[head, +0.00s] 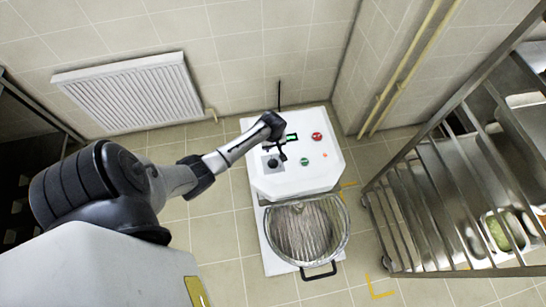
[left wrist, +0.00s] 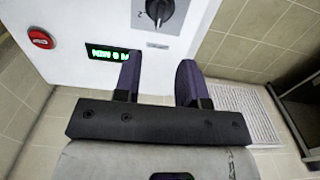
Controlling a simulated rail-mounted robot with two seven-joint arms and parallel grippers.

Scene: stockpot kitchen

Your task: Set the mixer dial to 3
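The white mixer (head: 325,178) stands on the floor with its control panel facing up. Its black dial (head: 272,163) is on the left of the panel; the dial (left wrist: 162,9) is at the top edge in the left wrist view, partly cut off, with a "2" printed beside it. I cannot tell for sure which number it points to. My left gripper (head: 280,150) is over the panel close to the dial. In the left wrist view its two fingers (left wrist: 159,65) are apart with nothing between them, and the dial lies beyond their tips. My right gripper is out of view.
The panel has a lit green display (head: 292,137), too blurred to read, a red button (head: 316,137) and a green button (head: 304,161). A bowl under a clear cover (head: 306,232) sits in front. A metal rack (head: 440,200) stands right; a radiator (head: 130,92) is on the wall.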

